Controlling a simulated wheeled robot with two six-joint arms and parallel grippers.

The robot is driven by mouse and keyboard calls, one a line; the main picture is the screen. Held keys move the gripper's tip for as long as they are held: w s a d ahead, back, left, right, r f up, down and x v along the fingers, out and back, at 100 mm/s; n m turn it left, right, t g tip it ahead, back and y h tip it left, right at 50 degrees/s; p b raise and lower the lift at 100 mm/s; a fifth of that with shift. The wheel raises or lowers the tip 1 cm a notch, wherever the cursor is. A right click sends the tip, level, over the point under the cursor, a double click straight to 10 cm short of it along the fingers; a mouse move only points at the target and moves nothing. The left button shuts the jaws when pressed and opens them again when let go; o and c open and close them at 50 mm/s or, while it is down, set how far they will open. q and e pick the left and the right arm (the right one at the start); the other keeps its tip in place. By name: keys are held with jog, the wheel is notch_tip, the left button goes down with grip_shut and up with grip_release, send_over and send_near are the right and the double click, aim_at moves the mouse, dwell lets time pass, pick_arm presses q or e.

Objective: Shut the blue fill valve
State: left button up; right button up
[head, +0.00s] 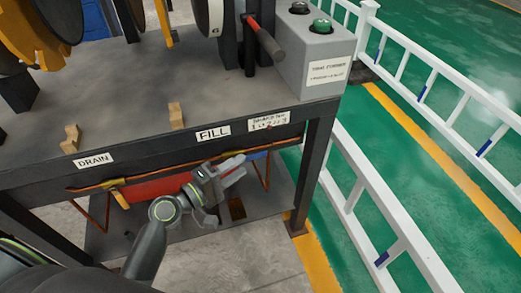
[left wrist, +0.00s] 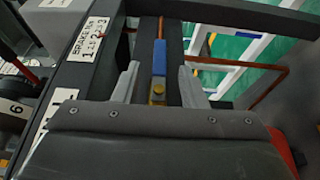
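The blue fill valve handle (head: 259,155) is under the bench's front edge, below the FILL label (head: 213,133). In the left wrist view the blue handle (left wrist: 159,58) lies in line with the copper pipe (left wrist: 161,27), with a brass valve body (left wrist: 157,92) at its near end. My left gripper (head: 236,166) is at the valve, partly covering it in the head view. Its fingers (left wrist: 160,84) are open, one on each side of the handle and valve, with gaps visible. My right gripper is in neither view.
A yellow-handled valve (head: 120,196) hangs below the DRAIN label (head: 95,160). A red body (head: 158,187) sits behind the pipe under the bench. The bench leg (head: 313,172) stands to the right of my gripper, with a white railing (head: 371,205) beyond it.

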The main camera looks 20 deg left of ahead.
aim_at(252, 158)
pick_arm(q)
jog(key=x, duration=0.8)
grip_shut()
